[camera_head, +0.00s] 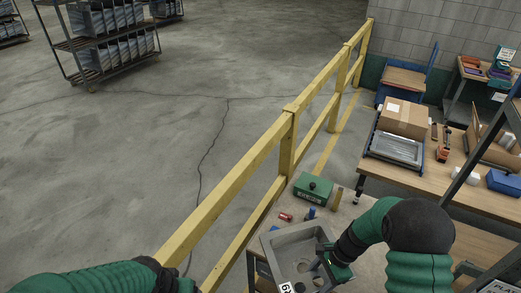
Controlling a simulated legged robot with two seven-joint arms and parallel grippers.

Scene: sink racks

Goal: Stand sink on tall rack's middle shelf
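A grey metal sink (280,246) with a drain hole and a white label on its near edge is at the bottom centre, by the near end of a light worktop (345,212). My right gripper (326,254) is at the sink's right rim. Its fingers overlap the rim, and I cannot tell whether they are closed on it. My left arm comes in at the bottom left, and its gripper is below the picture's edge. A dark rack with several shelves (73,45) stands at the top left, loaded with grey items. I cannot tell whether it is the tall rack.
A yellow railing (240,166) runs diagonally between the worktop and the open concrete floor. A green box (313,190) and small cans are just beyond the sink. A wooden bench (420,172) at the right holds a cardboard box (404,118), a metal tray (396,149) and tools.

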